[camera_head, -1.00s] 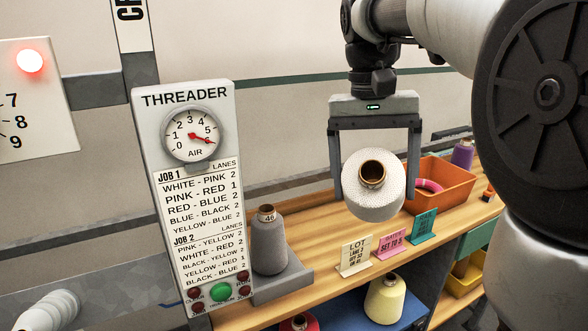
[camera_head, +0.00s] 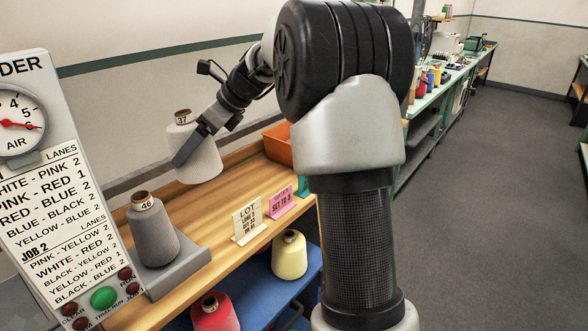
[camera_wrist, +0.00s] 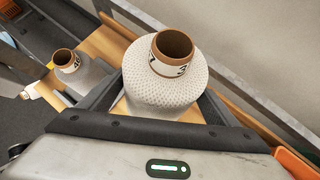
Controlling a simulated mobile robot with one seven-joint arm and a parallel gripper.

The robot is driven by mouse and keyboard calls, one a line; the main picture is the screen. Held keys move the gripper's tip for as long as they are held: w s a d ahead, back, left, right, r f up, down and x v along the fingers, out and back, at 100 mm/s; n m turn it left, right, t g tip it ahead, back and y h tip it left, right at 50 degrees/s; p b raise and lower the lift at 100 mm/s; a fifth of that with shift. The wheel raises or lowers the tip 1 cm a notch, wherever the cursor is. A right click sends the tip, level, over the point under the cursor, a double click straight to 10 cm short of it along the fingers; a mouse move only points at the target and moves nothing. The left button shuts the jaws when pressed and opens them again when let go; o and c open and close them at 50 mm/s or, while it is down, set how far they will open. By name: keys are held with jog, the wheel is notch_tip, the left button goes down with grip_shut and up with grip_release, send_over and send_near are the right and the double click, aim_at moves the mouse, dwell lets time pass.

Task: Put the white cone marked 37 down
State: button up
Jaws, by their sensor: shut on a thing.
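The white cone marked 37 (camera_head: 202,162) is upright in my gripper (camera_head: 186,150), above the wooden bench top, near the wall. In the wrist view the white cone (camera_wrist: 165,85) sits between the two dark fingers of my gripper (camera_wrist: 160,100), its brown tube end with the label facing the camera. My gripper is shut on it. The head view shows the cone above the bench; whether its base touches the wood is hard to tell.
A grey cone marked 46 (camera_head: 152,235) stands on a grey holder (camera_head: 185,275) beside the threader panel (camera_head: 60,190). LOT (camera_head: 247,222) and pink (camera_head: 282,200) cards stand along the front edge. An orange bin (camera_head: 278,145) is behind my arm. Bare wood (camera_head: 225,195) lies between.

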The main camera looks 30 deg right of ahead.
aim_at(222, 165)
jog(key=w+m+t, duration=0.1)
jog(key=w+d+f+m+t+h, duration=0.1)
jog(key=w+f+m+t, duration=0.1)
jog(key=w, duration=0.1)
jog(key=shift+d+m+h, duration=0.3)
jog(key=shift+d+m, duration=0.1)
notch_tip(222, 165, down, 10)
jog(key=b, duration=0.2)
jog(key=shift+r+b, duration=0.1)
jog(key=shift+b, duration=0.3)
jog(key=shift+f, duration=0.25)
jog(key=o, duration=1.7)
jog(key=shift+s, duration=0.1)
jog(key=shift+r, duration=0.1)
jog(key=shift+d+r, duration=0.1)
jog(key=shift+r, duration=0.15)
jog(key=v, duration=1)
jog(key=shift+s+d+p, duration=0.15)
jog(key=shift+s+p, duration=0.2)
jog(key=shift+s, duration=0.05)
jog(key=shift+s+d+r, duration=0.2)
jog(key=shift+s+r, duration=0.15)
jog(key=shift+s, duration=0.05)
